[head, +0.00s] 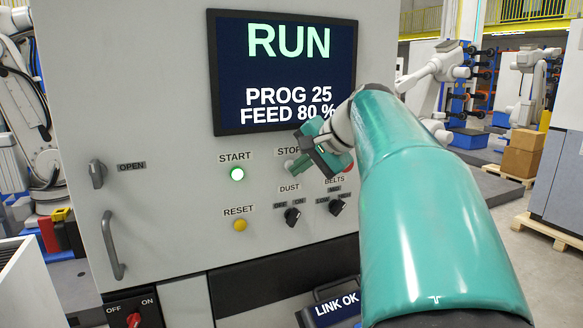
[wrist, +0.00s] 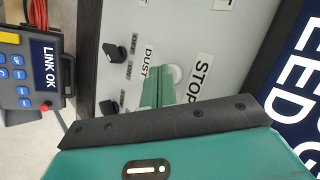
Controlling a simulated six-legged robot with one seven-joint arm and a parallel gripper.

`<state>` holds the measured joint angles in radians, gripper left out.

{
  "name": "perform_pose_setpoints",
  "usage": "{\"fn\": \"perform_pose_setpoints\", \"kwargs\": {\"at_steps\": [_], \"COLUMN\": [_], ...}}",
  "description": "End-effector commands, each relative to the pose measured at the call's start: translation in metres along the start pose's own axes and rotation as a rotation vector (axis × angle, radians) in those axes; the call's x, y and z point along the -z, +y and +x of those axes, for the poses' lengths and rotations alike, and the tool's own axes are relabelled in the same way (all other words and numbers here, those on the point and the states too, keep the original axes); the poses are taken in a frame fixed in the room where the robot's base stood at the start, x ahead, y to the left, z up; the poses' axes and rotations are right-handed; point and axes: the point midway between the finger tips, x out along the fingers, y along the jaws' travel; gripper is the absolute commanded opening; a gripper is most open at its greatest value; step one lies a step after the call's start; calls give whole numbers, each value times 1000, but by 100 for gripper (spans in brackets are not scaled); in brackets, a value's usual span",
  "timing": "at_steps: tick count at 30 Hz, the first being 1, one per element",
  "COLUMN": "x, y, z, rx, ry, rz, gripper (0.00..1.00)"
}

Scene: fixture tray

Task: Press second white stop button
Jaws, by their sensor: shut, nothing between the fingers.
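The white stop button (head: 289,165) sits on the grey panel under the STOP label, right of the lit START button (head: 237,174). My gripper (head: 298,167) partly covers it in the head view. In the wrist view the white button (wrist: 176,73) shows between the STOP and DUST labels, just beyond the teal fingers (wrist: 158,88). The fingers are shut together and empty, with their tips beside or at the button. I cannot tell whether they touch it. The screen (head: 286,72) reads RUN, PROG 25, FEED 80 %.
A yellow RESET button (head: 240,225) and black DUST (head: 292,217) and BELTS (head: 337,207) knobs sit below. A red button (head: 348,166) is partly hidden behind my gripper. A door handle (head: 112,246) stands out at left. A LINK OK pendant (head: 335,308) hangs low.

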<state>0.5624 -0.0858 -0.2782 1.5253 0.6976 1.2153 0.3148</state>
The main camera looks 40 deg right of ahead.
Motion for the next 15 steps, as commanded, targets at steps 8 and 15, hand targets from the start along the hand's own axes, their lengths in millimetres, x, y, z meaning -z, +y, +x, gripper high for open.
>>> {"fn": "perform_pose_setpoints", "kwargs": {"at_steps": [8, 15], "x": [2, 3], "y": [-2, -3], "z": [2, 3], "rx": [1, 0], "ry": [1, 1], "rz": [0, 0], "gripper": [0, 0]}}
